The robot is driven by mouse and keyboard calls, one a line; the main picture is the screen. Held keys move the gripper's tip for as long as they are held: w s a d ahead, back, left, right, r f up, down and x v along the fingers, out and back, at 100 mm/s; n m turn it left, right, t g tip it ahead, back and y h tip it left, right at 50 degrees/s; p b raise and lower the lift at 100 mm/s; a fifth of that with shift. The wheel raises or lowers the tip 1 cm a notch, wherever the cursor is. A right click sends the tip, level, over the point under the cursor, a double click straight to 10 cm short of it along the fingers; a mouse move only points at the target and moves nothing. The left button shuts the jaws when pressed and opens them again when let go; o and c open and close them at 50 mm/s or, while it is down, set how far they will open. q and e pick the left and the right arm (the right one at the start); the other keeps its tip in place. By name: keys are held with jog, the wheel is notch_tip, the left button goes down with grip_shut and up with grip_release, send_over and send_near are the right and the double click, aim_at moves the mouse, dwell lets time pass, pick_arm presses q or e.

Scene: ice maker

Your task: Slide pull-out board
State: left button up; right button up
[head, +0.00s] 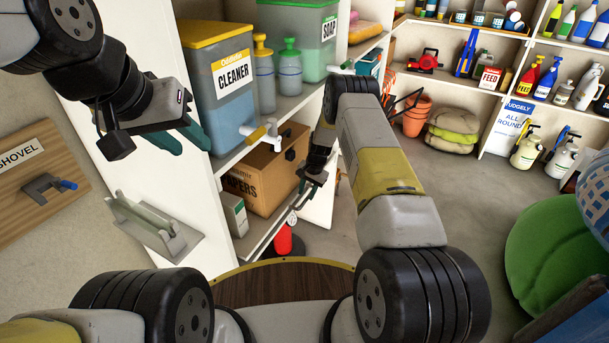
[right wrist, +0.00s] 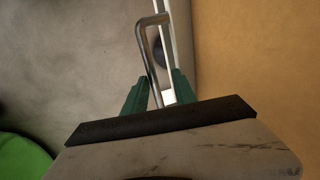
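A white board edge (right wrist: 181,45) with a bent metal handle (right wrist: 143,45) shows in the right wrist view. In the head view, a white low shelf board (head: 256,232) lies under a cardboard box (head: 262,178); I cannot tell whether it is the same board. My right gripper (right wrist: 160,85) has its green fingers apart, with the handle running up between them; contact cannot be made out. In the head view the right gripper is by the box, its fingertips hard to see. My left gripper (head: 182,138) is open and empty, left of the yellow-lidded cleaner bin (head: 222,85).
White taps (head: 262,132) stick out from the shelf near the box. A red extinguisher-like object (head: 283,240) stands below the shelf. A wall bracket (head: 155,228) and a wooden shovel sign (head: 30,180) are at left. Grey floor (head: 480,200) is open at right.

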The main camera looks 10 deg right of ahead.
jog(key=shift+d, duration=0.15)
jog(key=shift+r, duration=0.15)
jog(key=v, duration=0.7)
jog(key=shift+r, duration=0.25)
jog(key=shift+s, duration=0.1)
